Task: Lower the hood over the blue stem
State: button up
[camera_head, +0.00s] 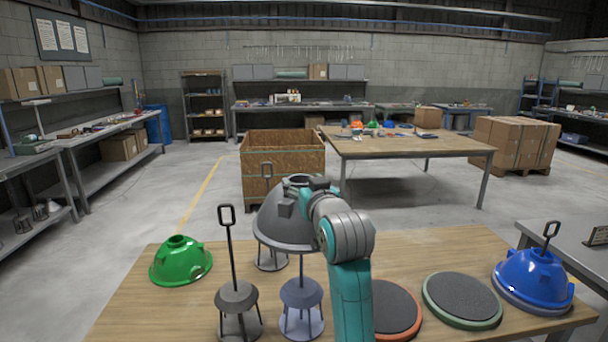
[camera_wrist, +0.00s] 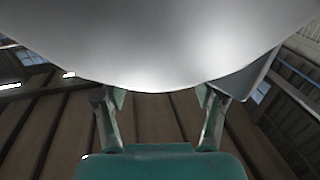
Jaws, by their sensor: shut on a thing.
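A large grey hood (camera_head: 284,222) hangs in the air, dome upward, above the front stands on the table. My gripper (camera_head: 308,190) is shut on the hood near its top right side. The hood's smooth grey surface fills the upper wrist view (camera_wrist: 160,45), with my two fingers reaching up to it. The blue-grey stem (camera_head: 301,293) stands upright directly below the hood. Its rod runs up to the hood; its top is hidden, so I cannot tell whether it passes inside. A dark grey stem (camera_head: 237,297) with a loop handle stands just left, apart from the hood.
A green hood (camera_head: 180,262) lies at left. Discs with orange (camera_head: 392,309) and green (camera_head: 462,300) rims lie at right. A blue hood (camera_head: 534,277) with a loop handle sits far right.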

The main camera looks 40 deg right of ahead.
send_over(302, 276)
jog(key=s, duration=0.2)
jog(key=shift+f, duration=2.2)
jog(key=shift+s+d+f, duration=0.1)
jog(key=shift+f, duration=4.6)
jog(key=shift+s+f, duration=0.1)
jog(key=shift+f, duration=4.6)
jog(key=shift+w+a+f, duration=0.15)
jog(key=shift+a+f, duration=0.1)
jog(key=shift+f, duration=0.6)
jog(key=shift+w+a+f, duration=0.15)
jog(key=shift+a+f, duration=0.05)
jog(key=shift+f, duration=0.6)
jog(key=shift+s, duration=0.1)
jog(key=shift+f, duration=0.45)
jog(key=o, duration=1.9)
